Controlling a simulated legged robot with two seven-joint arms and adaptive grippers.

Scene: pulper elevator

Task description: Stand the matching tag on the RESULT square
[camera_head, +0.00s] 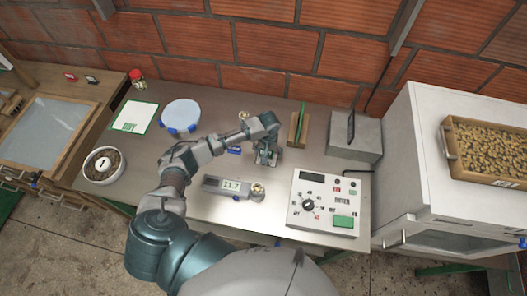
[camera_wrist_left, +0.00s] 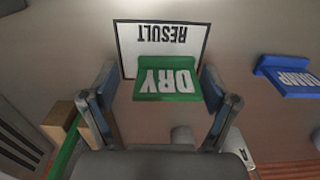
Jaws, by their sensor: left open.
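The green DRY tag (camera_wrist_left: 168,82) is in the left wrist view, overlapping the near part of the white, black-edged RESULT square (camera_wrist_left: 190,48). It appears to rest on the square, though its base is hard to see. My left gripper (camera_wrist_left: 158,88) is open with its fingers on both sides of the tag; a gap shows at the left finger, while the right finger is close to the tag. In the head view the left gripper (camera_head: 268,155) covers most of this spot. A blue DAMP tag (camera_wrist_left: 292,75) lies to the right, also seen in the head view (camera_head: 234,150).
A meter reading about 11.7 (camera_head: 230,185) lies in front of the gripper. A wooden block with a green plate (camera_head: 299,128) stands behind right. A control box (camera_head: 325,202) is at right, a bowl (camera_head: 104,164) and a blue-footed white disc (camera_head: 180,114) at left.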

